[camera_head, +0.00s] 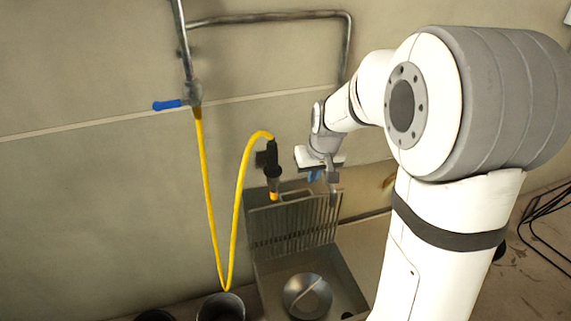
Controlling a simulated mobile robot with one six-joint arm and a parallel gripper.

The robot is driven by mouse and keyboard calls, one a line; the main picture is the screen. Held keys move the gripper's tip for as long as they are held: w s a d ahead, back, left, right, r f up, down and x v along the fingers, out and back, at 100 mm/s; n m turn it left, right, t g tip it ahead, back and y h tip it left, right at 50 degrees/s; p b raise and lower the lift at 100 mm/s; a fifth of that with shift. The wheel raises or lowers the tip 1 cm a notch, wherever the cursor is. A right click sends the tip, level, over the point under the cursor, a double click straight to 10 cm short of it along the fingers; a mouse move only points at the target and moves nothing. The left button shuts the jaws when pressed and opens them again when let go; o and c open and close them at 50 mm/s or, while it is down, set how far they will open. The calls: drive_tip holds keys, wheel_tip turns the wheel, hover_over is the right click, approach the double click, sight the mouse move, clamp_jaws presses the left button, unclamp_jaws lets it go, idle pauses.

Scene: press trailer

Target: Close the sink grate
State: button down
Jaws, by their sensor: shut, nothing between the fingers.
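The sink grate (292,229), a grey slatted panel, stands raised and nearly upright at the back of the metal sink (345,285). The sink basin lies open in front of it, with a round metal bowl-like piece (307,296) inside. My gripper (333,203) is shut and empty, pointing down at the top right corner of the grate. It overlaps the grate's edge in the picture; I cannot tell whether it touches. My own arm hides the right side of the sink.
A yellow hose (203,190) hangs from a wall pipe with a blue valve handle (167,105). Its black spray nozzle (272,165) hangs just left of my gripper, in front of the grate's top. Dark buckets (221,307) stand left of the sink. Black cables (545,215) lie at right.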

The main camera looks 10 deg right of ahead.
drive_tip(key=w+f, duration=0.9)
drive_tip(key=f, duration=0.3)
drive_tip(key=w+a+f+b, duration=0.1)
drive_tip(key=w+f, duration=0.8)
drive_tip(key=f, duration=0.4)
drive_tip(key=shift+f+n+t, duration=0.15)
drive_tip(key=shift+n+t, duration=0.15)
drive_tip(key=shift+n, duration=0.1)
